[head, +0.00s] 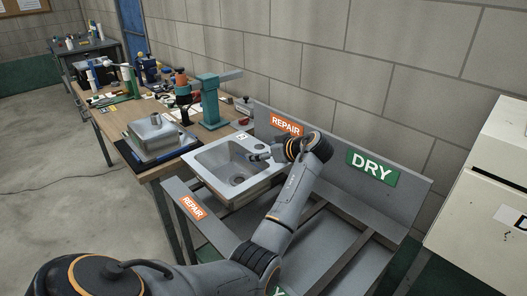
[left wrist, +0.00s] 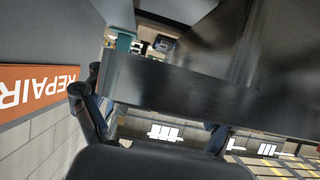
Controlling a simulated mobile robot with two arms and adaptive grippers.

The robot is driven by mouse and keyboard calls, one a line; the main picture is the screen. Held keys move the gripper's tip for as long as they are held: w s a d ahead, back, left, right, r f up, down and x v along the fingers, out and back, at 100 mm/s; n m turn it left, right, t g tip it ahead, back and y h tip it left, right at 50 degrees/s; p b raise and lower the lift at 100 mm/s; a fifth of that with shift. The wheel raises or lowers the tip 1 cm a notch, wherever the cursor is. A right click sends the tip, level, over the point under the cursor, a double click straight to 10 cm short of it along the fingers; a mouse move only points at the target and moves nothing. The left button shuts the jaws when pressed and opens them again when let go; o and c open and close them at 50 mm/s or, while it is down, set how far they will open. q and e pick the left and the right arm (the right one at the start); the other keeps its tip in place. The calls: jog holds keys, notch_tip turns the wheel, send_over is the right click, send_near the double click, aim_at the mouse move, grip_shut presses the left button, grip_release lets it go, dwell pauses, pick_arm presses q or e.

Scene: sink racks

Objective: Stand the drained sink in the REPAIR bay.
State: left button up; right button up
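The grey steel sink (head: 212,160) is in the head view at the left end of the rack, between the two orange REPAIR signs (head: 286,124). Its bowl faces up, and a small white tag is on its back rim. What its underside rests on is hidden. My left gripper (head: 257,153) is over the sink's right side, close to its rim. In the left wrist view its fingers (left wrist: 150,118) are spread wide, with a broad grey metal edge, likely the sink's, just beyond them. Contact is unclear. My right gripper is not in view.
The rack's DRY bay (head: 372,167), marked green, is right of the sink and looks empty, with bars across its floor. A workbench (head: 160,171) on the left holds another grey sink (head: 155,132), a teal press (head: 211,100) and tools. A pale cabinet (head: 490,200) stands at right.

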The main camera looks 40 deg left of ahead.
pick_arm(q)
jog(key=shift+d, duration=0.1)
jog(key=b+v, duration=0.1)
jog(key=v, duration=1)
jog(key=shift+d+r, duration=0.25)
jog(key=shift+d, duration=0.1)
